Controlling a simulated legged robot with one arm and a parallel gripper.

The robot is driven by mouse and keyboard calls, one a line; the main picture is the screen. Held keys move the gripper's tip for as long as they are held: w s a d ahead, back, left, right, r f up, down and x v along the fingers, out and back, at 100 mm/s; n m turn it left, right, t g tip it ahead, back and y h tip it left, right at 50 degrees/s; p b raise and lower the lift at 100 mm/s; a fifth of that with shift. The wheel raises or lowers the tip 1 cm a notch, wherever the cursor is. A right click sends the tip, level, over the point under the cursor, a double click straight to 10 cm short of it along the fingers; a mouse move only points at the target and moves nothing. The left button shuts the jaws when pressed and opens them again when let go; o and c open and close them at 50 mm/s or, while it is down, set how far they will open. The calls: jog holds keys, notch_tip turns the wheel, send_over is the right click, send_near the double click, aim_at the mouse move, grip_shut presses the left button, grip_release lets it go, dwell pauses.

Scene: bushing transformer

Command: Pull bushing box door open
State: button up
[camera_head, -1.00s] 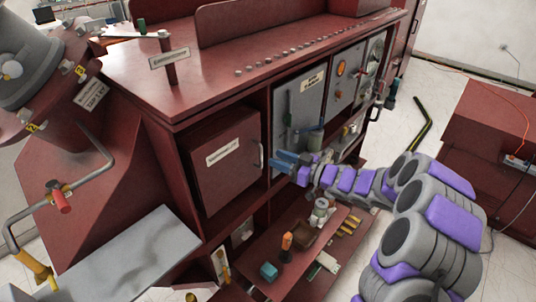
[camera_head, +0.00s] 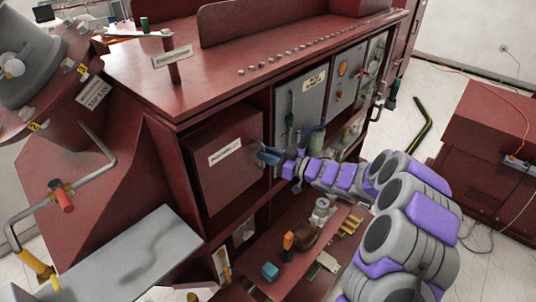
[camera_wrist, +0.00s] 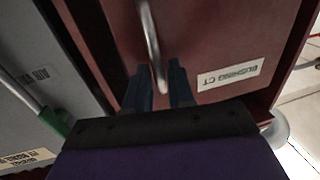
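The bushing box door (camera_head: 215,185) is a dark red panel with a white label on the cabinet's left part. It looks closed. In the wrist view the door (camera_wrist: 215,40) shows its label, "BUSHING CT", upside down. Its pale metal handle (camera_wrist: 150,40) is a curved bar near the door's edge.
A grey panel (camera_head: 300,100) with a green-tipped lever stands right of the door. A lower shelf (camera_head: 270,250) holds several small items. A grey metal plate (camera_head: 130,262) juts out at the lower left, in front of the cabinet.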

jog(key=shift+d+r, duration=0.1)
jog(key=shift+d, duration=0.15)
grip_shut()
jog(key=shift+s, duration=0.1)
